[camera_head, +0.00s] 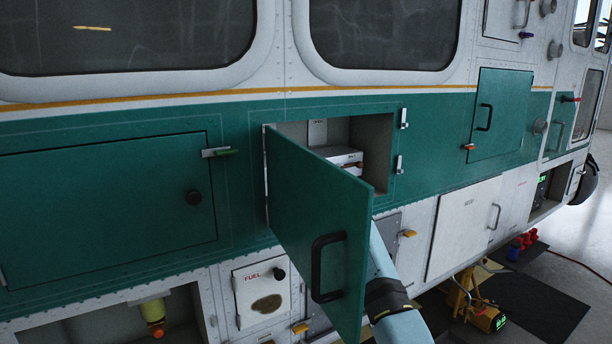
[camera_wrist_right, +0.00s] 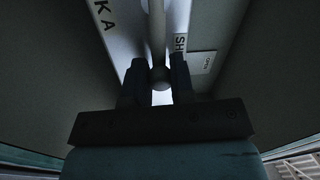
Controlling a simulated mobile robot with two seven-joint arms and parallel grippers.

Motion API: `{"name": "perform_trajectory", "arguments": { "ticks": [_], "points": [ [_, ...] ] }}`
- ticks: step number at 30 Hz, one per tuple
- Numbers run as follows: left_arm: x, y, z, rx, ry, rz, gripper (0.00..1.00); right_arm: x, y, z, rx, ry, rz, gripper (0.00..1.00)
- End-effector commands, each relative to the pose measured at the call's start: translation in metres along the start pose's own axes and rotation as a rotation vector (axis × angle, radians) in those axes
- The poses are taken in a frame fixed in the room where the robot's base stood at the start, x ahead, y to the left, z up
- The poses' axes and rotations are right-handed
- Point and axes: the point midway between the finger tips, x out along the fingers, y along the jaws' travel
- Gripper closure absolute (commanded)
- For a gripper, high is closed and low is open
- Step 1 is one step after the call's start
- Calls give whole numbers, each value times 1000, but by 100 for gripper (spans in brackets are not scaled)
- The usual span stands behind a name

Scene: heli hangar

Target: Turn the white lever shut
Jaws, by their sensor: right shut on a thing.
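The white lever (camera_wrist_right: 157,32) shows in the right wrist view as a pale rod with a rounded end, running up from between my fingers. My right gripper (camera_wrist_right: 159,72) is shut on the lever near this rounded end, one dark finger on each side. Beside it are a label starting "SH" (camera_wrist_right: 180,45), partly covered, and a small "OPEN" plate (camera_wrist_right: 202,62). In the head view the green door (camera_head: 318,230) stands open in front of the compartment (camera_head: 375,135). It hides my right gripper and the lever there. My left gripper is not in view.
A white box (camera_head: 338,156) sits inside the compartment, partly hidden. The open door's black handle (camera_head: 328,267) is close to my right arm. Compartment walls (camera_wrist_right: 245,90) flank the gripper. A yellow device (camera_head: 480,312) stands on the floor at right.

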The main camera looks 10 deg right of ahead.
Motion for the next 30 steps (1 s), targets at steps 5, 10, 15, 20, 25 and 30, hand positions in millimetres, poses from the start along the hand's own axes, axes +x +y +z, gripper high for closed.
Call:
{"name": "perform_trajectory", "arguments": {
  "ticks": [5,10,15,20,25,30],
  "points": [
    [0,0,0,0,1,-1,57,0,-1,0,5,0,-1,100],
    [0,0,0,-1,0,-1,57,0,0,0,5,-1,-1,100],
    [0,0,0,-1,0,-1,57,0,0,0,4,0,-1,52],
    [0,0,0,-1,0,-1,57,0,0,0,3,0,0,52],
    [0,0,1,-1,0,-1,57,-4,0,0,3,-1,-1,52],
    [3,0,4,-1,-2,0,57,-26,2,0,3,0,-1,52]
  ]
}}
